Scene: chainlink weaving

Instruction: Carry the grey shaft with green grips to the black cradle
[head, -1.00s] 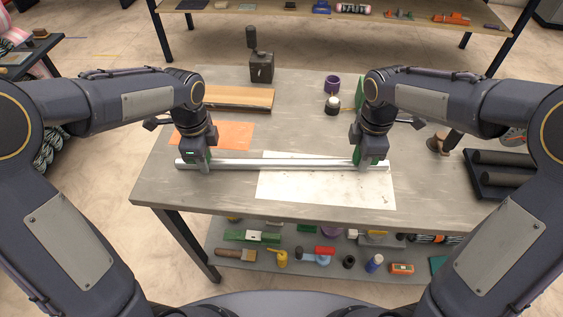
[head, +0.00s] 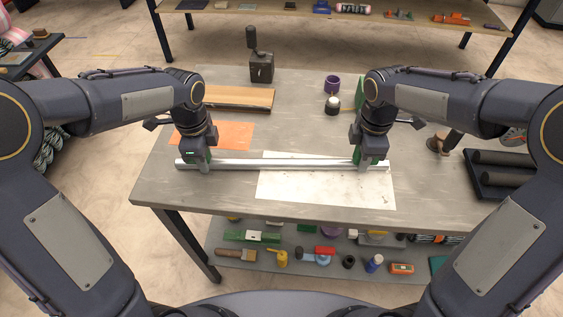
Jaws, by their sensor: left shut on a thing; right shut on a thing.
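The grey shaft (head: 285,164) lies level across the front part of the table, over a white sheet. My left gripper (head: 203,166) is shut on it near its left end. My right gripper (head: 368,165) is shut on it near its right end. The green grips are mostly hidden by my jaws, with a little green showing at each. I cannot tell whether the shaft touches the table. A black rack with dark rolls (head: 500,172) stands at the right; I cannot tell whether it is the black cradle.
The grey table (head: 300,85) holds an orange sheet (head: 235,135), a white sheet (head: 325,188), a wooden board (head: 240,97), a dark block (head: 261,68), a purple cup (head: 332,83) and a small round-topped item (head: 333,103). A lower shelf (head: 215,233) holds several tools.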

